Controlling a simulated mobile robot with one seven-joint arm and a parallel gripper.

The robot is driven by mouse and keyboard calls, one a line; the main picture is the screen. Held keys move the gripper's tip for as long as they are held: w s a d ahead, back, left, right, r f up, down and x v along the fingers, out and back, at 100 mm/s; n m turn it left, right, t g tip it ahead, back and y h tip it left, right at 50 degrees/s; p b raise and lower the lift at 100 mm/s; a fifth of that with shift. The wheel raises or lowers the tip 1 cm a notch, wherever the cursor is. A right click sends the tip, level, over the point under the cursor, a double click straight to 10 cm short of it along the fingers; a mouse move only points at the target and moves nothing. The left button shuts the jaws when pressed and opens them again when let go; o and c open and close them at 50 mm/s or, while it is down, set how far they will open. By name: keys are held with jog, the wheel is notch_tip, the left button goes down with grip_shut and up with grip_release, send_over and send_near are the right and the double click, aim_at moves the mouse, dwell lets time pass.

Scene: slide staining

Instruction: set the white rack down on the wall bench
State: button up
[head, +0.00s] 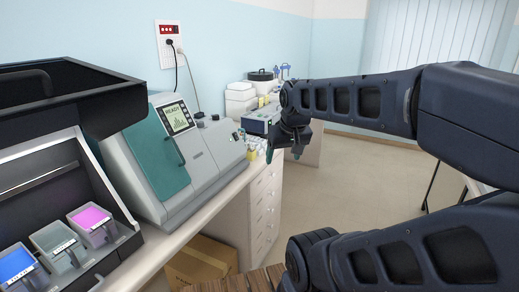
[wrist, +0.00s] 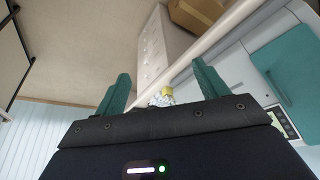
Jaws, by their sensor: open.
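My gripper (head: 284,156) is open, with its dark green fingers pointing down in the head view, off the bench's right edge. In the wrist view my gripper (wrist: 161,82) shows both fingers wide apart with nothing held. The wall bench (head: 203,205) is a long pale counter along the wall; its edge also shows in the wrist view (wrist: 215,38). I cannot make out the white rack for certain. A small white cluster with a yellow block (wrist: 166,95) shows beyond the gripper between the fingers, partly hidden by the gripper body.
A teal and grey machine (head: 178,150) stands on the bench. A dark open-lidded unit at left holds blue (head: 15,262), grey and magenta (head: 90,217) dishes. White boxes (head: 240,102) stand farther back. A cardboard box (head: 200,262) is under the bench.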

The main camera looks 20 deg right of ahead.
jog(key=w+r+n, duration=0.3)
jog(key=w+n, duration=0.1)
jog(key=w, duration=0.8)
jog(key=w+d+r+n+h, duration=0.1)
jog(key=w+r+n, duration=0.3)
jog(key=w, duration=0.8)
jog(key=w+r+n, duration=0.2)
jog(key=w+n, duration=0.3)
jog(key=w, duration=0.7)
jog(key=w+f+n+h, duration=0.1)
jog(key=w+f+n, duration=0.5)
jog(key=w, duration=0.5)
jog(key=w+f+n+g, duration=0.1)
jog(key=w+f+n, duration=0.2)
jog(key=w+f, duration=0.6)
jog(key=w+f+n+h, duration=0.1)
jog(key=w+f+n, duration=0.4)
jog(key=w, duration=0.9)
jog(key=shift+x, duration=5.3)
jog(key=shift+s, duration=0.1)
jog(key=shift+c, duration=0.4)
